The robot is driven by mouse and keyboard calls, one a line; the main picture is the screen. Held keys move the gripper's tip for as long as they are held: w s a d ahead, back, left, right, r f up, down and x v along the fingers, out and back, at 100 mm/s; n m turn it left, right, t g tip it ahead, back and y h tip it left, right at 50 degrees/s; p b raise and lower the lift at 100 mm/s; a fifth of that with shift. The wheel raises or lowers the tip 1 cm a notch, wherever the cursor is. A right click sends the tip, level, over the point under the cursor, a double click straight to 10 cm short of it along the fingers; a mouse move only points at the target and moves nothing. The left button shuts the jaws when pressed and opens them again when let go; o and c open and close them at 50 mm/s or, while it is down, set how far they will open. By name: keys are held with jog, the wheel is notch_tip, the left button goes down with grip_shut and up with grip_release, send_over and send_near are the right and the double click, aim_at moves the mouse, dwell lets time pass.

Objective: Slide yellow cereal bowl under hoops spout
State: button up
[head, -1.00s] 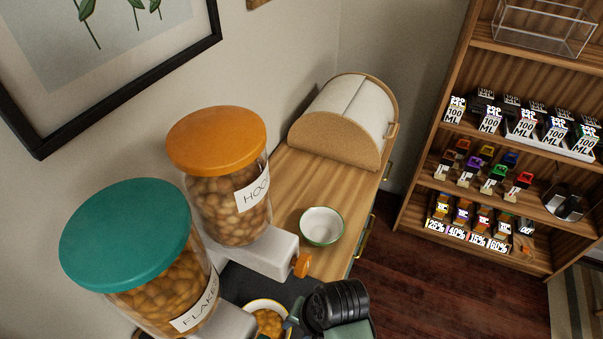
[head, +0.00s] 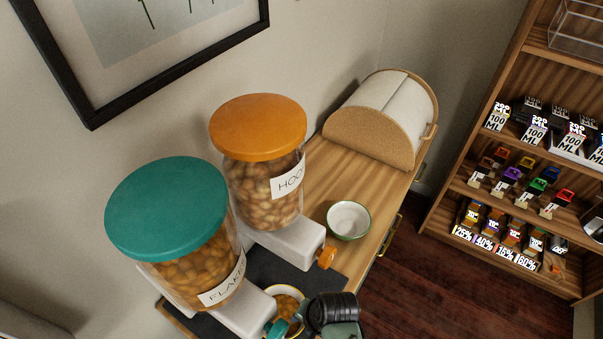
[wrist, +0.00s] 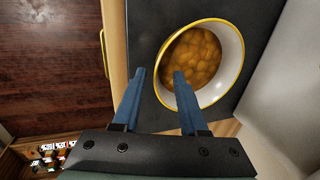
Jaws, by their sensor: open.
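The yellow-rimmed white cereal bowl (head: 300,297) holds brown cereal and stands on the dark mat, by the white base of the FLAKES dispenser (head: 172,225). In the wrist view the bowl (wrist: 237,50) fills the upper right. My gripper (wrist: 160,73) is open. Its blue fingers lie on either side of the bowl's near rim in the picture, one overlapping the bowl's inside; contact cannot be told. The HOOPS dispenser (head: 258,185), with orange lid, stands behind. Its white base (head: 290,240) has an orange knob (head: 327,257); the spout's underside is hidden.
A green-rimmed white bowl (head: 348,220) stands empty on the wooden counter (head: 335,180), right of the HOOPS dispenser. A bread box (head: 375,125) is at the back. The dark mat (head: 262,268) has some bare room before the HOOPS base. A stocked shelf stands right.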

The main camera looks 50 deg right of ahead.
jog(key=shift+x, duration=1.2)
grip_shut()
jog(key=shift+s, duration=0.1)
dwell(0.5)
